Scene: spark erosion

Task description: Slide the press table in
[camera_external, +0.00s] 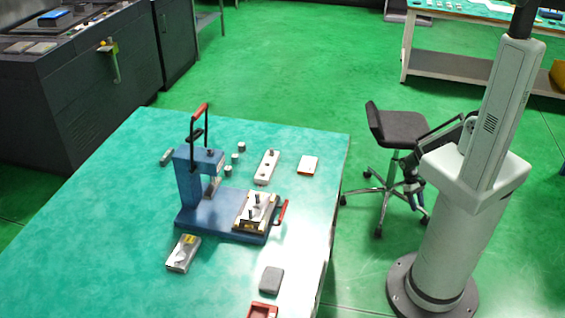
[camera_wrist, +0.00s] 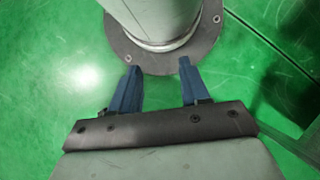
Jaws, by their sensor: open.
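A blue hand press (camera_external: 200,162) with a red-gripped lever stands on the green worktable. Its press table (camera_external: 240,222), a light plate carrying dark studs, sits at the right end of the blue base, out to the right of the press head. A red handle (camera_external: 283,212) sticks up at the right edge of the press table. My gripper hangs over the floor beside my base, well right of the worktable and far from the handle. In the wrist view its blue fingers (camera_wrist: 158,66) are apart with nothing between them; the press is not in that view.
Around the press on the worktable (camera_external: 130,215) lie metal blocks (camera_external: 182,253), small cylinders (camera_external: 241,146), a plate (camera_external: 266,167), a grey block (camera_external: 271,280) and a red tray (camera_external: 262,311). A stool (camera_external: 402,127) stands near my gripper. Bare floor separates worktable and base.

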